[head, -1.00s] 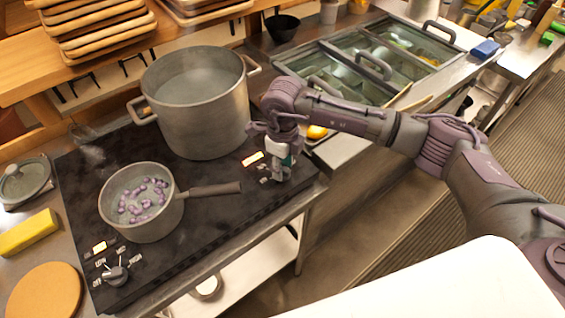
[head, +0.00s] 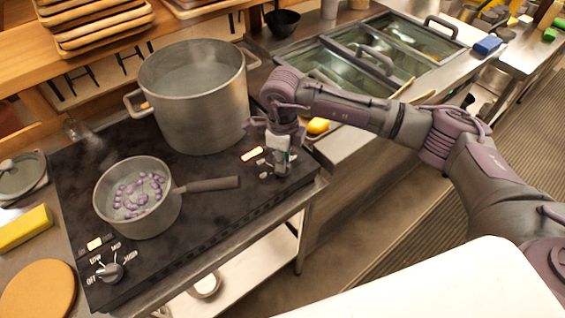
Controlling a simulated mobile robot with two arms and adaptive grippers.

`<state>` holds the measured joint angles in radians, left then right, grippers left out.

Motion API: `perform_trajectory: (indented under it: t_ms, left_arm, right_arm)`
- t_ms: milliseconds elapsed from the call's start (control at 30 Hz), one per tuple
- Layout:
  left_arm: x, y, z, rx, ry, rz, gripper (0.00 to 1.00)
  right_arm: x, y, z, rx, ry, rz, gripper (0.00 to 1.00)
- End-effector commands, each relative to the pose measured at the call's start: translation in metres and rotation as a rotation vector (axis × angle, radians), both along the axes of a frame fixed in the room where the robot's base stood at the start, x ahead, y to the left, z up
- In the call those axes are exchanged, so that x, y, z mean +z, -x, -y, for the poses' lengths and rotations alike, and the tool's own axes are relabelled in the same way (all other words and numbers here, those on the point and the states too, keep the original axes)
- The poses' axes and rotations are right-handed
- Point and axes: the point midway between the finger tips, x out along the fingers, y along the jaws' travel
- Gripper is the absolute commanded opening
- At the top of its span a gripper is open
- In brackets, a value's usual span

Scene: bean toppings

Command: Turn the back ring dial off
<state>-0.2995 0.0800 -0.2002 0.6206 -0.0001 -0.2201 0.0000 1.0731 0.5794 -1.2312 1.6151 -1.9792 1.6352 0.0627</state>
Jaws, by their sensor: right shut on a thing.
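My right gripper (head: 279,168) points down at the right end of the black cooktop (head: 215,215), at the back ring's dial. Its fingers are closed around the dial, which they mostly hide, so I cannot read its setting. A lit indicator (head: 252,154) glows just left of the gripper. The large pot (head: 197,115) with clear liquid stands on the back ring, left of the gripper. My left gripper is not in view.
A saucepan (head: 155,213) with purple beans stands on the front ring, its handle pointing towards the right gripper. The front dial (head: 110,272) is at the near left, beside another lit indicator (head: 95,244). Glass-lidded bins (head: 370,55) stand behind the arm.

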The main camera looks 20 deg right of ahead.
Motion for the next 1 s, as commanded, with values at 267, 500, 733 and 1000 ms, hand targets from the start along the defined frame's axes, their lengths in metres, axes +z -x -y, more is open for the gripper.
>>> perform_trajectory:
  t_ms: [267, 500, 733, 1000]
  left_arm:
    - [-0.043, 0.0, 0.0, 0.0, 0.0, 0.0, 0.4]
    - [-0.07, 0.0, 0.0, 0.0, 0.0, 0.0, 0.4]
    - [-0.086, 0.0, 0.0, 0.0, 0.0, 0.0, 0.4]
    - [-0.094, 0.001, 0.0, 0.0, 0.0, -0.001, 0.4]
  right_arm:
    - [-0.005, -0.002, 0.001, 0.233, 0.001, 0.007, 0.0]
    - [-0.004, -0.001, 0.0, 0.426, 0.002, 0.006, 0.0]
    - [-0.002, -0.001, 0.0, 0.561, 0.0, 0.006, 0.0]
    - [0.0, -0.001, 0.0, 0.641, 0.0, 0.005, 0.0]
